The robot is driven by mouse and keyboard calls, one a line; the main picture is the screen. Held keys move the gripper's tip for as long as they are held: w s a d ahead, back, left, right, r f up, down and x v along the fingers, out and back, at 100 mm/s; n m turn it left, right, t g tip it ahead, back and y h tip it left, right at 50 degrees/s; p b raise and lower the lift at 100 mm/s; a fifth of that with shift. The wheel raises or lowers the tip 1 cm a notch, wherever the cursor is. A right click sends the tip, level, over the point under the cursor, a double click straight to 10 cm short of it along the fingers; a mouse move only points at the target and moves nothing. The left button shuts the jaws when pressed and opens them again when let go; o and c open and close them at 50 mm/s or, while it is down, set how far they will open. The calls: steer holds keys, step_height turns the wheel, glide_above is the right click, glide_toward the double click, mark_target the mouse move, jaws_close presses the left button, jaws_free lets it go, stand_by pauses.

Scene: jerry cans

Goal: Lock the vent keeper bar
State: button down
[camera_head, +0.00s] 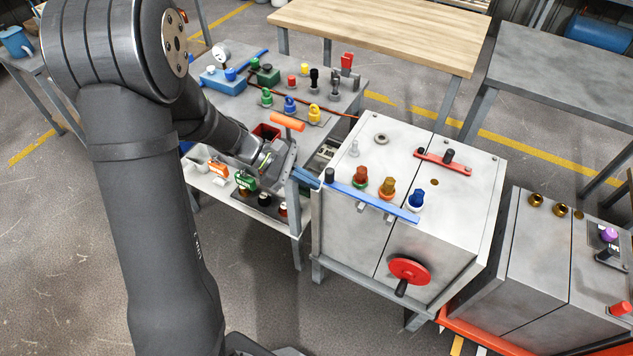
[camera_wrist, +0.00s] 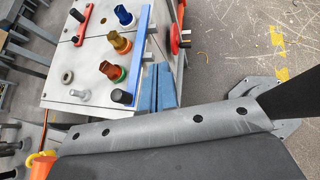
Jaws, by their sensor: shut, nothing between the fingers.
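The cabinet's top (camera_head: 400,150) carries two bars. A long blue bar (camera_head: 385,203) lies along the front edge beside three fittings, with a black knob (camera_head: 330,175) at its left end. It also shows in the wrist view (camera_wrist: 142,45). A shorter red bar (camera_head: 430,160) with a black knob (camera_head: 449,156) lies farther back, also in the wrist view (camera_wrist: 83,25). I cannot tell which one is the vent keeper bar. My gripper (camera_head: 316,183) is shut and empty, its blue fingers (camera_wrist: 157,90) close beside the blue bar's knob end. Whether they touch is unclear.
Red (camera_head: 361,175), amber (camera_head: 388,187) and blue (camera_head: 416,199) fittings stand behind the blue bar. A red handwheel (camera_head: 408,271) juts from the cabinet front.

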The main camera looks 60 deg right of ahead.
steer(key=w+a+f+n+t+h, duration=0.2)
steer(key=w+a+f+n+h, duration=0.3)
steer(key=w+f+n+h, duration=0.3)
step_height(320, 180, down, 2)
steer(key=n+h, duration=0.2)
steer(key=h, duration=0.2)
steer(key=shift+w+f+t, duration=0.15)
steer(key=shift+w+t, duration=0.1)
steer(key=shift+t, duration=0.05)
steer(key=x, duration=1.4)
steer(key=shift+r, duration=0.25)
